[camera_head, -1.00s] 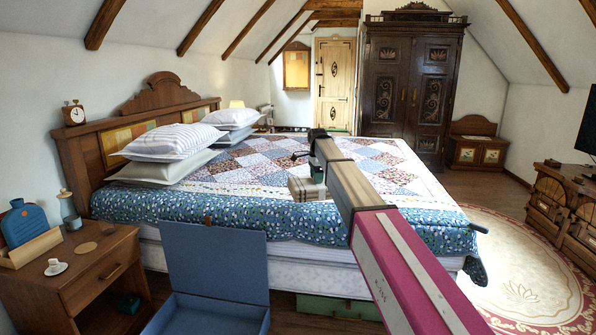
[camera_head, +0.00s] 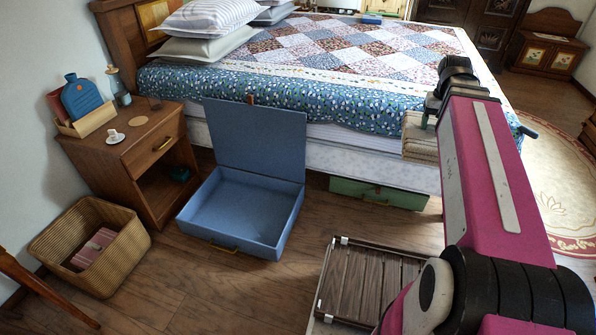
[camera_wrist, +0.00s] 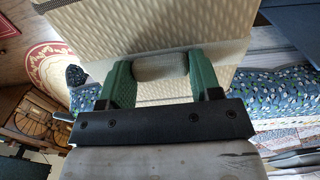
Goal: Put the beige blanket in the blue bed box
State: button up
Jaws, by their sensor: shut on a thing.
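The beige blanket (camera_head: 418,143), a folded bundle, is held in my gripper (camera_head: 428,112) beside the near edge of the bed. In the wrist view, the green fingers of my gripper (camera_wrist: 162,78) pinch a fold of the blanket (camera_wrist: 150,35). My arm partly hides the blanket in the head view. The blue bed box (camera_head: 225,238) stands on the floor in front of the bed, to the left of my gripper. Its lid (camera_head: 255,140) is raised against the bed side, and its inside looks empty.
A nightstand (camera_head: 118,160) and a wicker basket (camera_head: 125,265) stand left of the box. A green drawer box (camera_head: 378,195) shows under the bed (camera_head: 325,148). A slatted wooden piece (camera_head: 365,285) lies at the front. Floor between it and the blue box is clear.

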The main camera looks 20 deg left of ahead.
aim_at(222, 207)
jog(key=k+j, duration=0.15)
jog(key=j, duration=0.25)
jog(key=k+j, duration=0.2)
jog(key=j, duration=0.15)
jog(key=k+j, duration=0.15)
jog(key=j, duration=0.25)
jog(key=k+j, duration=0.2)
jog(key=j, duration=0.15)
jog(key=k+j, duration=0.15)
jog(key=j, duration=0.95)
jog(key=i+j, duration=0.1)
jog(key=j, duration=0.6)
